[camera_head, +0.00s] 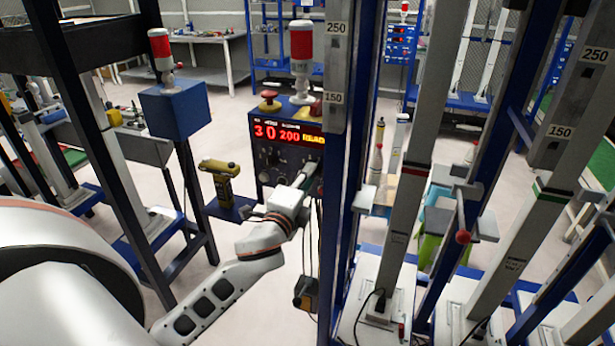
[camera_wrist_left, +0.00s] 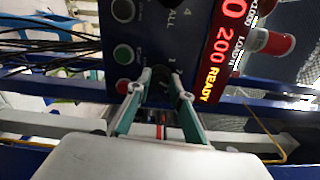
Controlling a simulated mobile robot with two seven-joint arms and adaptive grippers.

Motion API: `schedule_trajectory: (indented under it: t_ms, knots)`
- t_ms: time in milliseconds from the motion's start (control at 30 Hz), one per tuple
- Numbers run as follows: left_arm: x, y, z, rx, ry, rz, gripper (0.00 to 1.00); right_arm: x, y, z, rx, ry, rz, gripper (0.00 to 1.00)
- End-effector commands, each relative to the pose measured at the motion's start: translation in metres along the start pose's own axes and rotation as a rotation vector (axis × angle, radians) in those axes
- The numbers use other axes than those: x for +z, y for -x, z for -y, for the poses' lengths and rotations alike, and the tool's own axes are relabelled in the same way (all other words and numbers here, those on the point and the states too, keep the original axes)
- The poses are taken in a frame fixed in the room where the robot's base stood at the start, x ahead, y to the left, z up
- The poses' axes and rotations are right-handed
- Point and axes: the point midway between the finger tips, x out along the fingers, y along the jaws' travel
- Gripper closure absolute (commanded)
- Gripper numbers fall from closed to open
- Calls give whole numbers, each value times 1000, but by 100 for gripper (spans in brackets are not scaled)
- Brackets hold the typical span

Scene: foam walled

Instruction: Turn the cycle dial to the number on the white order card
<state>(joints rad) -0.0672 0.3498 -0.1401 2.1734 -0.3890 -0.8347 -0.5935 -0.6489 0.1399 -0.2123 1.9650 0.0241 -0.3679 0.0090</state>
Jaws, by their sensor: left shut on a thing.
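The blue control box (camera_head: 262,152) stands at the centre of the head view, its red and yellow display (camera_head: 290,133) reading 3 0 200 READY. I cannot make out a white order card. My right gripper is out of view.
A blue upright post (camera_head: 346,150) stands just right of my left gripper. A yellow tool (camera_head: 220,175) is left of the box. Red-topped lamps stand above.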

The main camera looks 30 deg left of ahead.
Motion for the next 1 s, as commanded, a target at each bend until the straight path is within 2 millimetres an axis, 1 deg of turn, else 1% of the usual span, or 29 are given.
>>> schedule_trajectory:
  t_ms: [267,300,333,367,667,767,867,1000]
  knots:
    - [0,0,-2,4,0,-1,100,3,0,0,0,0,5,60]
    - [0,0,-2,4,-1,-1,72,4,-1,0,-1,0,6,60]
    - [0,0,-2,4,-1,-1,64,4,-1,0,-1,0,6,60]
    - [0,0,-2,4,-1,-1,62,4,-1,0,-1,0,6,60]
    - [0,0,-1,1,-1,0,62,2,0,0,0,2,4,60]
    - [0,4,-1,2,-1,0,62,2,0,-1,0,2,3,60]
    - [0,15,-2,3,-1,-1,62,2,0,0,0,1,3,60]
    - [0,40,-2,5,1,-1,62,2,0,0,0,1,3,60]
